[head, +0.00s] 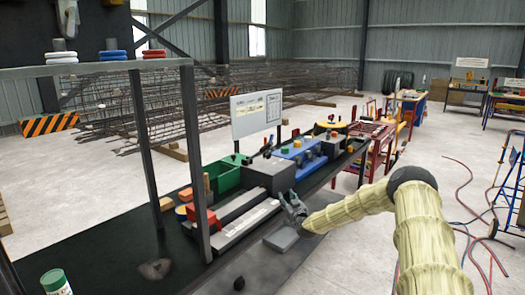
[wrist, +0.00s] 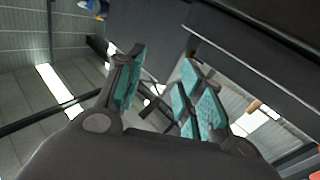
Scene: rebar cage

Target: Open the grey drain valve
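I cannot pick out the grey drain valve with certainty in either view. In the head view, a white ring (head: 61,58), a blue ring (head: 112,55) and a red ring (head: 153,53) sit in a row on a grey shelf (head: 88,68) at upper left, with grey fittings above them. My gripper (head: 293,208) is far right of and below this shelf, beside a grey box on the bench. The wrist view shows my gripper (wrist: 163,92) with its teal-padded fingers spread and nothing seen between them.
The long dark bench (head: 130,262) carries the grey box (head: 270,176), a green bin (head: 226,174), a red block (head: 199,217) and a white sign board (head: 256,114). A shelf post (head: 196,165) rises at the left. A green-capped can (head: 56,283) stands at lower left.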

